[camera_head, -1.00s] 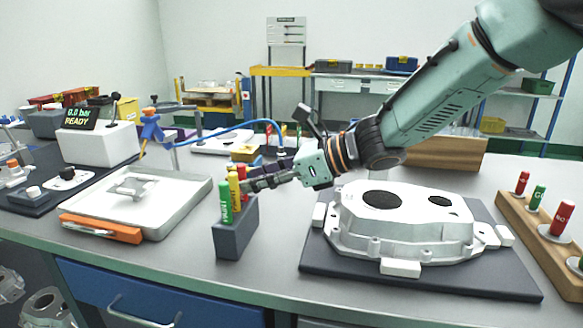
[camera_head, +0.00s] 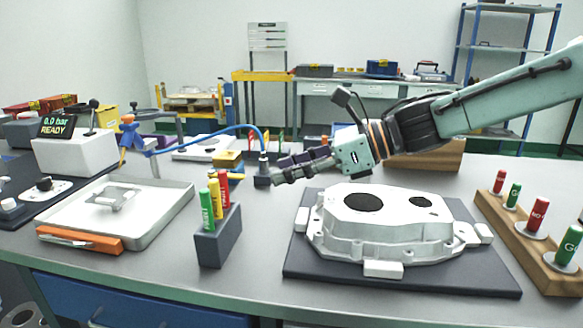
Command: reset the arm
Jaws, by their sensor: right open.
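My right gripper (camera_head: 279,173) reaches in from the right on its green-and-black arm. It is in the air above the bench, behind and to the left of the aluminium casting (camera_head: 385,228), with its fingers pointing left. The fingers show side-on and I see nothing held between them. Its tips appear beside a small dark stand (camera_head: 262,178) at the end of the blue hose; I cannot tell whether they touch. My left gripper is not in view.
The casting sits on a dark plate (camera_head: 300,277). A grey holder (camera_head: 218,240) with coloured markers stands left of it. A wooden block (camera_head: 493,222) with red and green plugs is at right. A metal tray (camera_head: 165,228) and a pressure display unit (camera_head: 75,152) are at left.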

